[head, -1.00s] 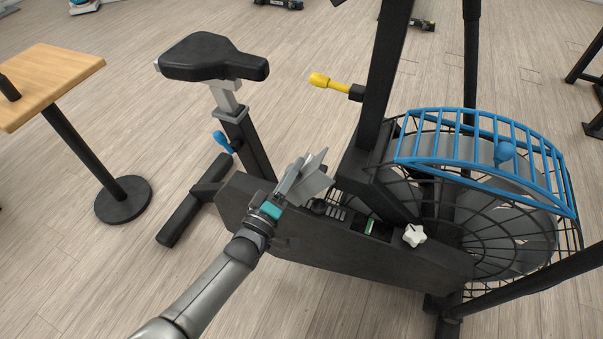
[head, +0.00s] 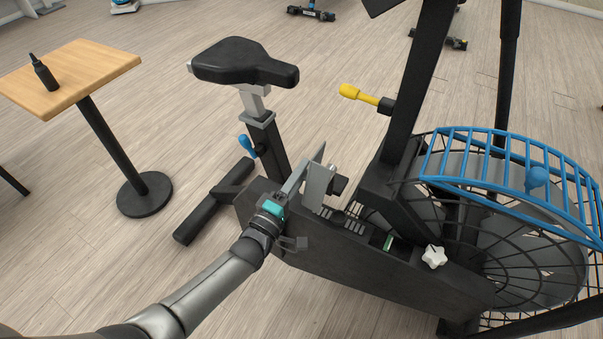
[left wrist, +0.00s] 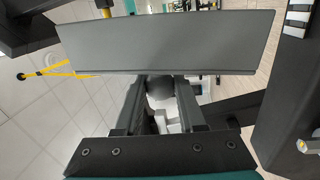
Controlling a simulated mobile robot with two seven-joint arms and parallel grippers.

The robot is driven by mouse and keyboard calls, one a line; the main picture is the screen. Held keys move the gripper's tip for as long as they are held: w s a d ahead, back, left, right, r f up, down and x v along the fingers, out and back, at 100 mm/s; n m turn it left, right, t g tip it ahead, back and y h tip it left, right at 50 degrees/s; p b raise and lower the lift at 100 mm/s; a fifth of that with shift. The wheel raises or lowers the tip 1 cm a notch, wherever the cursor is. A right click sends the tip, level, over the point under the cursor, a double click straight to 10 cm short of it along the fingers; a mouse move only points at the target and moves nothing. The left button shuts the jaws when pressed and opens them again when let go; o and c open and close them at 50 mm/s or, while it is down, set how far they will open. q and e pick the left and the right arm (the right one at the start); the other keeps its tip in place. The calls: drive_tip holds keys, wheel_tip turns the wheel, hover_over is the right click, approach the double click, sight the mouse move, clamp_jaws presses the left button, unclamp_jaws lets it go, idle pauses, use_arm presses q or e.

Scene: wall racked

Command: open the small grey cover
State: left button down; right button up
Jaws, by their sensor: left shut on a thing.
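The small grey cover (head: 318,187) is a flat plate on top of the black bike frame, tilted up and standing nearly upright. My left gripper (head: 300,180) is shut on it, reaching in from the left. In the left wrist view the cover (left wrist: 165,42) spans the upper middle, with the fingers (left wrist: 160,90) meeting its lower edge. The exact contact is partly hidden behind the cover's edge. My right gripper is not in view.
The bike frame also carries a white star knob (head: 433,257), a yellow-handled lever (head: 358,95) and a blue-railed fan cage (head: 500,165). The bike seat (head: 245,62) is above and left of the gripper. A wooden table (head: 75,72) with a black bottle (head: 42,72) stands at left.

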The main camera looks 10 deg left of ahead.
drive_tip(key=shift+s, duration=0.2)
use_arm(q)
drive_tip(key=c, duration=0.6)
unclamp_jaws()
drive_tip(key=shift+o, duration=0.5)
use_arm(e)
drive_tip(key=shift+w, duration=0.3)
use_arm(q)
drive_tip(key=shift+s+a, duration=0.1)
drive_tip(key=shift+s, duration=0.15)
drive_tip(key=p+v, duration=0.2)
drive_tip(key=v, duration=1.2)
drive_tip(key=shift+s, duration=0.35)
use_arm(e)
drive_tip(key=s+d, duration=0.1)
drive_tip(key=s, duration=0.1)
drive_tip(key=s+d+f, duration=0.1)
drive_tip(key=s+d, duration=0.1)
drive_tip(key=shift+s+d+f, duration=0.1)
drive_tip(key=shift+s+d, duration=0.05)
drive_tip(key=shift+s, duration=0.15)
use_arm(q)
drive_tip(key=shift+f, duration=0.1)
